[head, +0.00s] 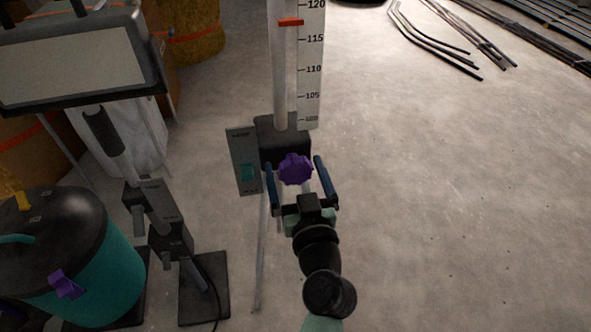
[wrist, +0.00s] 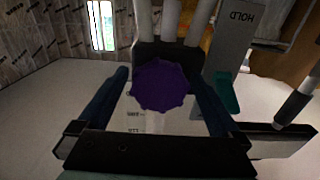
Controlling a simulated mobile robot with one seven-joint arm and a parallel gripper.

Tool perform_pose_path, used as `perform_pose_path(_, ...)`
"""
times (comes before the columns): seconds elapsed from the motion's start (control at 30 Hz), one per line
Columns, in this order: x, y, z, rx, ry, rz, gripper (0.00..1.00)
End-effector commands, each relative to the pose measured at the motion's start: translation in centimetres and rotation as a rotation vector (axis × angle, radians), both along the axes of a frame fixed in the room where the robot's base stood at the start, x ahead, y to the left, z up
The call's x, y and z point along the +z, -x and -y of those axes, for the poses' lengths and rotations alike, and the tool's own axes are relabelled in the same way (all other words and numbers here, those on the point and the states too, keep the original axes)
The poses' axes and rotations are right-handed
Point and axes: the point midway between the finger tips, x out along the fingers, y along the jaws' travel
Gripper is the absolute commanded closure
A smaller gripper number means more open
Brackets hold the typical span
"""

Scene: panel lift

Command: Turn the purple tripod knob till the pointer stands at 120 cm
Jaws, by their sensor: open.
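The purple tripod knob (head: 295,169) is a lobed knob on the black block at the foot of the mast. In the wrist view the knob (wrist: 161,86) sits between my fingers. My gripper (head: 294,164) is open, with one blue finger on each side of the knob. A gap shows beside the knob on both sides in the head view; contact cannot be seen. The red pointer (head: 290,22) stands about midway between the 115 and 120 marks on the white scale (head: 311,80).
A grey plate (head: 241,150) with a teal lever (head: 247,173) stands just left of the knob; in the wrist view the plate reads HOLD.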

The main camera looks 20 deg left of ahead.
Motion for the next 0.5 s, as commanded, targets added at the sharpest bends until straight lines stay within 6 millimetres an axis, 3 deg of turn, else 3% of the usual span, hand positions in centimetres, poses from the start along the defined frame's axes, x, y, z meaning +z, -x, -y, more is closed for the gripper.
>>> perform_pose_path(0.2,-0.01,0.00,-0.01,0.000,0.000,0.000,0.02)
perform_pose_path(0.5,-0.02,0.01,0.02,0.000,-0.001,-0.001,0.56)
